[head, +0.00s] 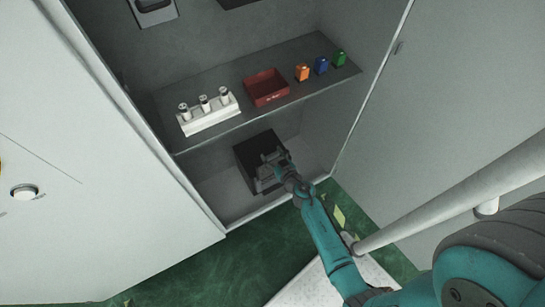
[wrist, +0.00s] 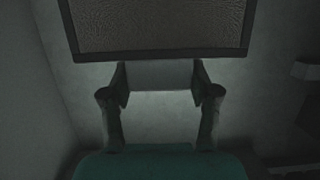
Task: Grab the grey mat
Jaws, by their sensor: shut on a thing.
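The grey mat (head: 256,146) is a dark, rimmed rectangle in the lower compartment of the open cabinet. In the wrist view the mat (wrist: 160,28) fills the upper middle, with a textured face and a darker rim. A plain, paler grey block (wrist: 158,76) at its near edge sits between my fingers. My gripper (head: 272,170) reaches into the lower compartment at the mat's near side. In the wrist view my gripper (wrist: 158,82) has its fingers apart, one on each side of the block, shut on it. The arm hides part of the mat's near right side.
The shelf (head: 240,82) above holds a white rack (head: 210,122) with three small cylinders, a red tray (head: 266,88), and orange (head: 302,72), blue (head: 321,65) and green (head: 339,58) bottles. Cabinet side walls flank the compartment. Green floor (head: 200,268) lies in front.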

